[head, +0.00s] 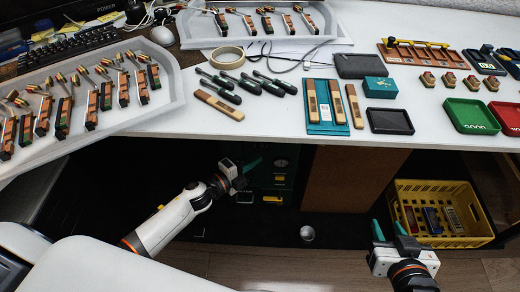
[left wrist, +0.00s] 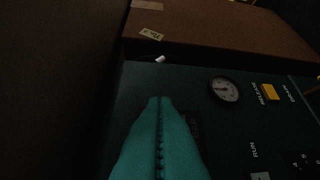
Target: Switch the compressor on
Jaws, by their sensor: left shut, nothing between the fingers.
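The compressor is a dark green panel (head: 268,182) under the table in the head view, with a round gauge (head: 281,162) and small yellow parts. In the left wrist view the dark panel (left wrist: 190,82) shows the gauge (left wrist: 224,90), a yellow control (left wrist: 270,92) beside small lettering, and a "RUN" label (left wrist: 254,152). My left gripper (head: 254,164) is in front of the panel's upper left; its teal fingers (left wrist: 160,100) are shut and empty. They hide part of a dark block behind them. Whether they touch the panel is unclear. My right gripper (head: 391,228) is open and empty at lower right.
The white table (head: 270,130) overhangs the compressor, with tools and trays on it. A brown panel (head: 345,180) stands right of the compressor. A yellow crate (head: 463,240) is at the right.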

